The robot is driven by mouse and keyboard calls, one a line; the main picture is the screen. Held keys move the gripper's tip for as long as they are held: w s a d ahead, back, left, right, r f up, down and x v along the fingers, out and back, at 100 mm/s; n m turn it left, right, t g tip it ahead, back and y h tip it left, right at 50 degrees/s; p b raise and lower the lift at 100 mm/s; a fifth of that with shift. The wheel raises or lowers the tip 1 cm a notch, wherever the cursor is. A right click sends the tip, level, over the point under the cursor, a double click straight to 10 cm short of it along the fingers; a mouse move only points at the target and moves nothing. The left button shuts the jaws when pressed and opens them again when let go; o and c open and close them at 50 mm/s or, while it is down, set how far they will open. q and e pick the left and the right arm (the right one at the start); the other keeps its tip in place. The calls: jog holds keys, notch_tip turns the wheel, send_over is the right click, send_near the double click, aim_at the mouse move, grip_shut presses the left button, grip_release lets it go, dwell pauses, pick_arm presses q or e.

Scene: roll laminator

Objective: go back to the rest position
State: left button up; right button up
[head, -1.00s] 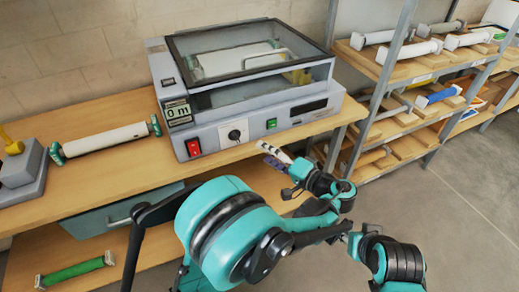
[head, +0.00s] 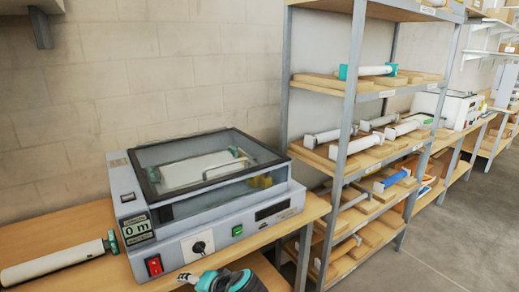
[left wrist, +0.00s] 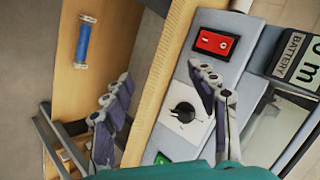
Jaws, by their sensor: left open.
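The roll laminator (head: 205,200) stands on the wooden table in the head view, its clear-windowed lid down. Its front panel has a red switch (head: 153,265), a black dial (head: 198,247) and a green switch (head: 237,231). In the left wrist view, my left gripper (left wrist: 158,82) is open with nothing between its fingers. It is in front of the laminator's panel, with the red switch (left wrist: 214,41) and dial (left wrist: 184,112) close behind. I cannot tell whether a finger touches the panel. A teal part of my arm shows at the bottom of the head view. My right gripper is not in view.
A white roll (head: 55,262) with a teal end lies on the table left of the laminator. A metal rack (head: 350,130) with several rolls on wooden shelves stands to the right. A blue roll (left wrist: 82,43) lies on a wooden surface in the left wrist view. Open floor (head: 465,210) lies at right.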

pick_arm(q)
jog(key=s+f+n+t+h, duration=0.1)
jog(key=s+f+n+h, duration=0.2)
jog(key=s+h, duration=0.5)
jog(key=shift+s+n, duration=0.3)
jog(key=shift+s, duration=2.8)
